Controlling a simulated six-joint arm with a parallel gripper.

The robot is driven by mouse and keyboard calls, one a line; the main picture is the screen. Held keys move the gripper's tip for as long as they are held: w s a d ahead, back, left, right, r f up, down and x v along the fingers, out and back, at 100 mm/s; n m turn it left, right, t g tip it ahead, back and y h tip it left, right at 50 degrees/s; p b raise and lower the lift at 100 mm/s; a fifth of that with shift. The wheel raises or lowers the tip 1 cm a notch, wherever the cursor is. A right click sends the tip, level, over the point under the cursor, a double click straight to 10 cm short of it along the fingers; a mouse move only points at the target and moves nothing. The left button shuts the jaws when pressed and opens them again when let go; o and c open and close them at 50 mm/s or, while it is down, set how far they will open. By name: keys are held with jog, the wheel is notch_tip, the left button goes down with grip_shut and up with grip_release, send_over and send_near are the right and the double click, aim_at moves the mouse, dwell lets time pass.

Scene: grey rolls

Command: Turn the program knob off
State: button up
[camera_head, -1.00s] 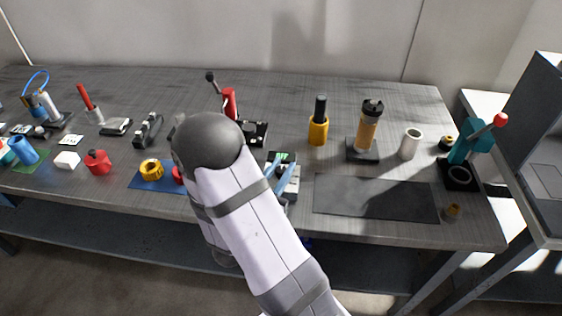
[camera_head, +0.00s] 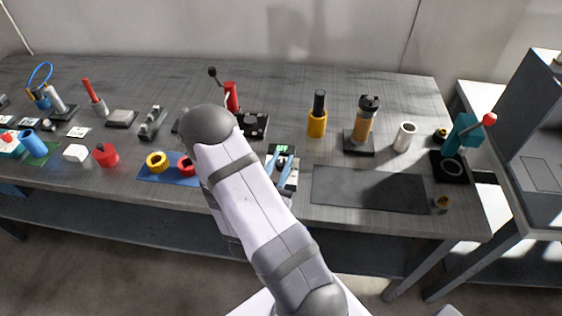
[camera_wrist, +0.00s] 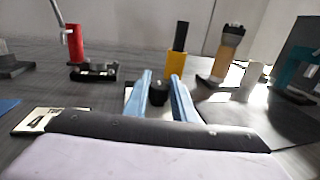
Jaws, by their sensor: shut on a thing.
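My gripper (camera_head: 277,168) has two blue fingers and reaches down over a small black control unit with a green display (camera_head: 283,149), near the middle of the bench. In the wrist view, the black round program knob (camera_wrist: 158,93) sits between the two blue fingers, and my gripper (camera_wrist: 161,78) is shut on it. The knob's pointer and markings cannot be made out. In the head view, my fingers hide the knob, and my arm covers the area just left of the unit.
A red lever device (camera_head: 232,97) stands behind, with a yellow cylinder (camera_head: 317,124) and an amber bottle (camera_head: 363,122) to the right. A dark mat (camera_head: 370,191) lies bare at right. A blue mat (camera_head: 148,175) with yellow and red rings lies left.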

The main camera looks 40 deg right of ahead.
aim_at(279, 166)
jog(key=o, duration=1.1)
jog(key=shift+c, duration=0.2)
jog(key=shift+s+a, duration=0.1)
jog(key=shift+a, duration=0.05)
jog(key=shift+s+a+f, duration=0.1)
jog(key=shift+s+a, duration=0.15)
jog(key=shift+a, duration=0.25)
jog(key=v, duration=0.4)
jog(key=shift+p+v, duration=0.4)
jog(key=shift+v, duration=0.55)
